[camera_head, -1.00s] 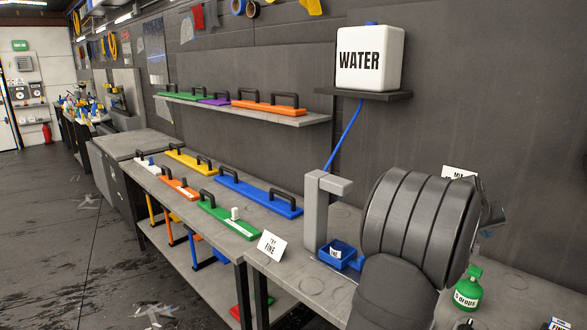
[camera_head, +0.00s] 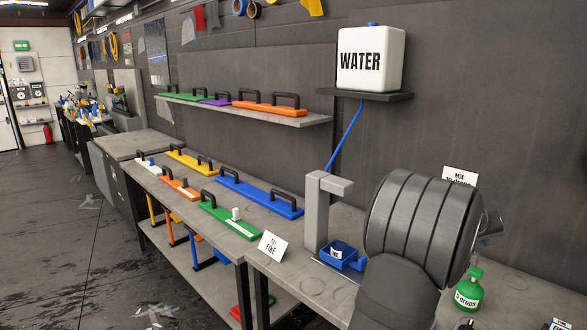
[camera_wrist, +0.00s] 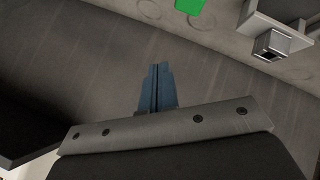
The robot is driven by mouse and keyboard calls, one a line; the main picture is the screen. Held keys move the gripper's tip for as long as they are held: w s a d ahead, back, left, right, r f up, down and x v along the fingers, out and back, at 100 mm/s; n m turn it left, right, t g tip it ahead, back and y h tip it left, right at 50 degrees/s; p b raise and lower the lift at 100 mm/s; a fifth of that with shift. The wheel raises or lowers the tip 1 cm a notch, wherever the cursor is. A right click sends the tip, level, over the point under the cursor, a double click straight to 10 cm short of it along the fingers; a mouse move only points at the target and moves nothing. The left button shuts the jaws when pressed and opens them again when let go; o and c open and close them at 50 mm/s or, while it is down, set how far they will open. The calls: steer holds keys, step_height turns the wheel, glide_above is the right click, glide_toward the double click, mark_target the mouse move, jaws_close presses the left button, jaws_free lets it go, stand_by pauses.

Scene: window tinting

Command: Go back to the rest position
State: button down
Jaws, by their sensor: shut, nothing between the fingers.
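My gripper (camera_wrist: 158,72) shows in the wrist view as two blue-grey fingers pressed together with nothing between them. It points over the grey surfaces of the bench area and touches nothing that I can see. In the head view my own dark ribbed arm link covers most of the gripper at the right, above the workbench (camera_head: 325,287).
A green drops bottle (camera_head: 468,290) stands on the bench below my arm. A grey tap post (camera_head: 315,215) and a blue tray (camera_head: 340,252) are left of it. A white water tank (camera_head: 370,75) sits on a wall shelf. Colored handled boards (camera_head: 258,196) lie further left.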

step_height(320, 180, down, 4)
steer(key=shift+r, duration=0.1)
steer(key=w+a+r+m+g+y, duration=0.2)
steer(key=a+r+m+g+y, duration=0.1)
steer(key=r, duration=0.7)
steer(key=shift+w+a+r+m+g, duration=0.4)
steer(key=shift+a+m+g, duration=0.3)
steer(key=shift+a+g, duration=0.3)
